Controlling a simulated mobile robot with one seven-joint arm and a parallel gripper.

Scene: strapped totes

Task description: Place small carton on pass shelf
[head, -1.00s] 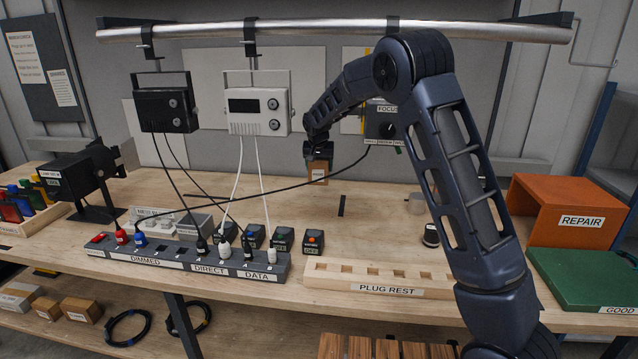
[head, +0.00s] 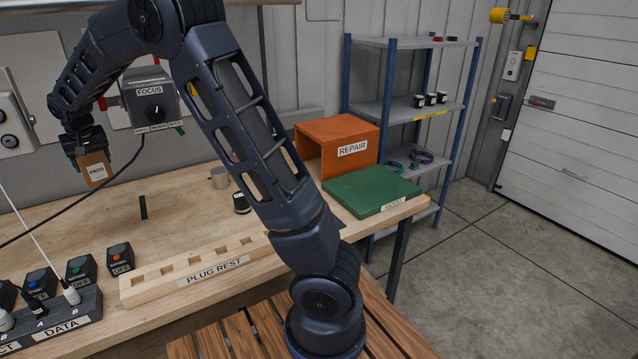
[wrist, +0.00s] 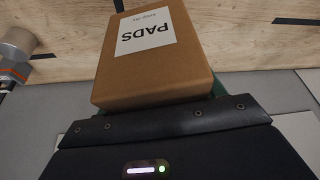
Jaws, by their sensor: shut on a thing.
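The small carton (head: 97,169) is brown with a white label reading PADS. My gripper (head: 85,147) is shut on it and holds it at the far left of the head view, in front of the back wall behind the bench. In the wrist view the carton (wrist: 155,60) fills the upper middle, and its label reads upside down. The fingertips are mostly hidden by the carton. A blue-posted shelf rack (head: 407,105) stands beyond the bench's right end. It has a yellow label on its middle shelf edge, too small to read.
The rack's middle shelf bears several small dark items (head: 430,99) and free room to their left. Coloured rings (head: 421,157) lie lower. An orange REPAIR box (head: 338,148), green GOOD board (head: 371,190) and PLUG REST (head: 200,270) are on the bench. A cable hangs near the carton.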

